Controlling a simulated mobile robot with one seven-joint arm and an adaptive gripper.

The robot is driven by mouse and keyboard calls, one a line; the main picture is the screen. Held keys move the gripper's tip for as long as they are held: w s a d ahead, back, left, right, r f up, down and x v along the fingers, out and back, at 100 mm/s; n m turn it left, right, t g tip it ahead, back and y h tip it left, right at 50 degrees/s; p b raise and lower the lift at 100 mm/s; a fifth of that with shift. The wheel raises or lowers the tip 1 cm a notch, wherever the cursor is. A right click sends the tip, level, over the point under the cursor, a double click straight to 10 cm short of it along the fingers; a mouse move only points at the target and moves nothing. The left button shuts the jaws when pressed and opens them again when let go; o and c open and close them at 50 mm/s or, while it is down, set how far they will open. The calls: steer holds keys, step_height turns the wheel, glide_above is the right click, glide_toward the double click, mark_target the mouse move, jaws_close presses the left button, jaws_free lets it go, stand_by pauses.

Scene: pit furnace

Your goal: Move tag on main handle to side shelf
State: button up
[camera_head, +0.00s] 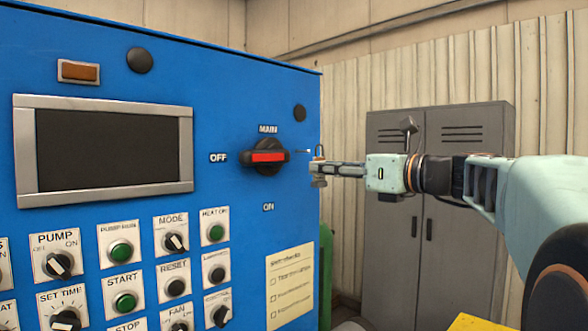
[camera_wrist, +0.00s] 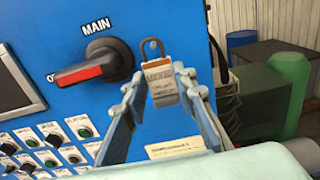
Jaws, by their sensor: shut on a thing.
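The main handle (camera_head: 267,157) is a black rotary switch with a red bar, lying level between the MAIN and ON labels on the blue panel. It also shows in the wrist view (camera_wrist: 85,75). My gripper (camera_head: 318,169) is just right of the handle, by the panel's right edge. In the wrist view my gripper (camera_wrist: 160,84) is shut on the tag (camera_wrist: 161,80), a small grey, padlock-like piece with a dark loop on top and faint print. The tag hangs upright and looks clear of the handle. I cannot make out a side shelf for certain.
The blue panel (camera_head: 225,110) carries a screen (camera_head: 105,150) and several buttons and knobs. A grey locker (camera_head: 440,260) stands behind my arm. A green cylinder (camera_head: 325,275) stands beside the panel. A yellow surface (camera_head: 478,323) shows at the bottom edge.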

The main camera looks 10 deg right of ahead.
steer(key=shift+v, duration=0.95)
steer(key=w+d+f+n+g+y+p, duration=0.1)
steer(key=w+f+n+g+y+p, duration=0.2)
steer(key=f, duration=2.7)
steer(key=s+a+f+m+t+h, duration=0.2)
steer(key=s+f, duration=0.3)
steer(key=f, duration=0.5)
steer(key=s+a+f+m+t+h, duration=0.2)
steer(key=s+f, duration=0.3)
steer(key=f, duration=0.6)
steer(key=shift+a+m+h, duration=0.3)
steer(key=shift+a+h, duration=0.3)
